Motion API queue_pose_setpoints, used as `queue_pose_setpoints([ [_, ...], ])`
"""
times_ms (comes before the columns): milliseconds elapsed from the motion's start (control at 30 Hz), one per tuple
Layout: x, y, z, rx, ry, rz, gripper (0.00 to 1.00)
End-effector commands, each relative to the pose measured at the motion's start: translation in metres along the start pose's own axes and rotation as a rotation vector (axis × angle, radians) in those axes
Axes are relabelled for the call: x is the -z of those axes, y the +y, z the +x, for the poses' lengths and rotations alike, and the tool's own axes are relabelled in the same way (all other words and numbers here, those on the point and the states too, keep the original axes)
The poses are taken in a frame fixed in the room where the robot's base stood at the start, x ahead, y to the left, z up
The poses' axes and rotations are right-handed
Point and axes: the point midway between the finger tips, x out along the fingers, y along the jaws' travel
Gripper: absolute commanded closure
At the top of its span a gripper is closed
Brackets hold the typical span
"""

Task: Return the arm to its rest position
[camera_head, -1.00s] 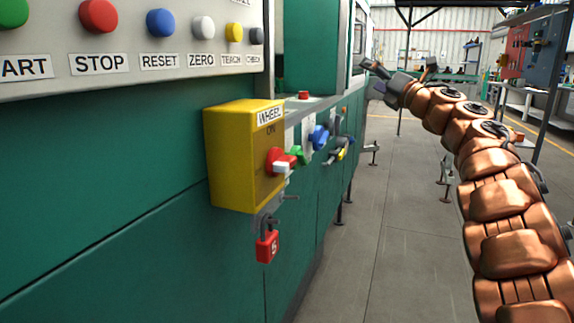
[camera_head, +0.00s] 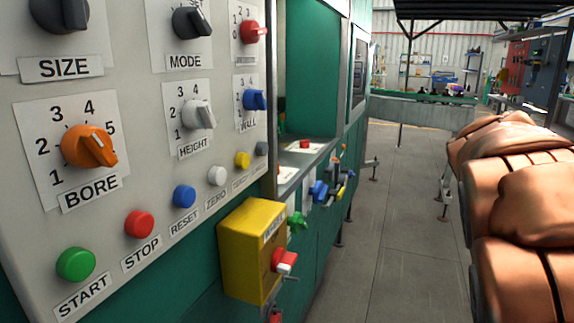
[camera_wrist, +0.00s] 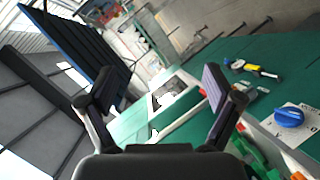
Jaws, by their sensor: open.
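The view there is tilted. Beyond the fingers are the green machine surface (camera_wrist: 215,60) and a blue knob (camera_wrist: 289,117) on a white plate at the right. No amber bottles show in either view.
A grey control panel (camera_head: 110,215) with knobs and buttons stands at the left. A yellow switch box (camera_head: 245,255) with a red handle juts out below it. Grey floor (camera_head: 405,230) lies clear between the machine and my arm. Shelves (camera_head: 428,72) stand at the back.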

Motion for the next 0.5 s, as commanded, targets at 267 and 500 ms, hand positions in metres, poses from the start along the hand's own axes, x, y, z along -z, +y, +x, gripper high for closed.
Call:
queue_pose_setpoints([
  [267, -0.075, -0.086, -0.091, 0.347, -0.306, 0.221, 0.10],
  [500, -0.124, -0.156, -0.188, 0.604, -0.545, 0.295, 0.10],
])
